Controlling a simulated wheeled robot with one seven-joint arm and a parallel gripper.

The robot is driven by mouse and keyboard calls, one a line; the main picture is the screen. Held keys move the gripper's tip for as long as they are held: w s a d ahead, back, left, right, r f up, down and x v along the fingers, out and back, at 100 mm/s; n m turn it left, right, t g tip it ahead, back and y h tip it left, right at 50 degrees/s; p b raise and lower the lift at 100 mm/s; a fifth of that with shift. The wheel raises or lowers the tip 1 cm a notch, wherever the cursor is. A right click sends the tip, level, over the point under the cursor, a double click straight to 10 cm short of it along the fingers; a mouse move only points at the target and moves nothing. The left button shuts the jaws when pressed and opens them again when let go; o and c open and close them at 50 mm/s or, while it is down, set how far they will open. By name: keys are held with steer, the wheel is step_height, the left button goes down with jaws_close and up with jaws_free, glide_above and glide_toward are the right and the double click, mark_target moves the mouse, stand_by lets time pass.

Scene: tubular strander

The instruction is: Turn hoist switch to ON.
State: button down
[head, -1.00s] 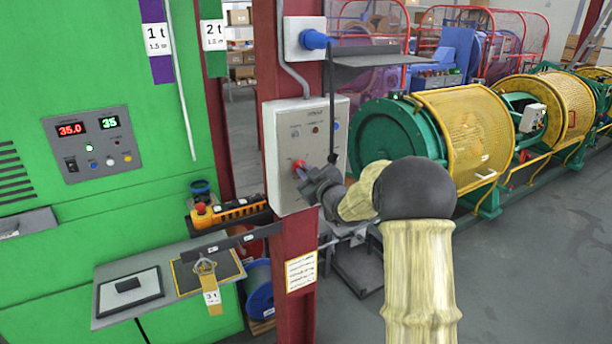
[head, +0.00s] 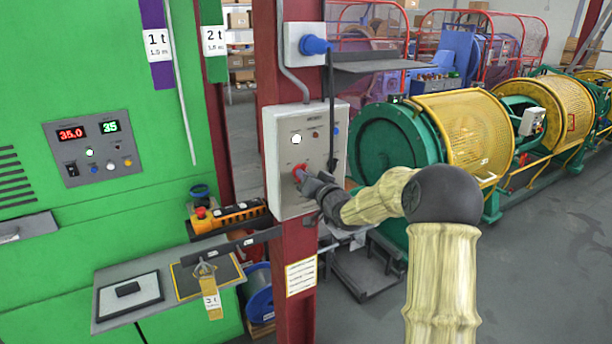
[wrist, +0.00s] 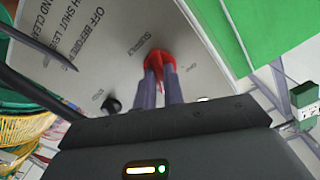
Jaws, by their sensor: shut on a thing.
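The grey hoist switch box (head: 284,146) is fixed on the red post. Its red rotary switch (head: 299,171) is low on the front face. My gripper (head: 304,178) is at this switch. In the wrist view my gripper (wrist: 160,88) has its two fingers closed on either side of the red switch (wrist: 159,62), close to the panel face. A white lamp (head: 296,139) is lit on the box's upper left. Panel lettering shows in the wrist view, with "SUPPLY" beside the switch; the switch's exact pointing is partly hidden by the fingers.
A blue plug socket (head: 315,45) sits above the box, with a dark shelf (head: 362,60) beside it. A black cable hangs over the box's right side. An orange and black pendant (head: 230,214) lies at lower left. Yellow caged machinery (head: 465,128) stands at right.

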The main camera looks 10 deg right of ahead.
steer(key=shift+f+m+p, duration=0.1)
steer(key=shift+m+p, duration=0.25)
steer(key=shift+m, duration=1.25)
steer(key=c, duration=1.5)
jaws_free()
steer(key=b+v, duration=0.4)
steer(key=v, duration=1.3)
steer(key=shift+s, duration=0.2)
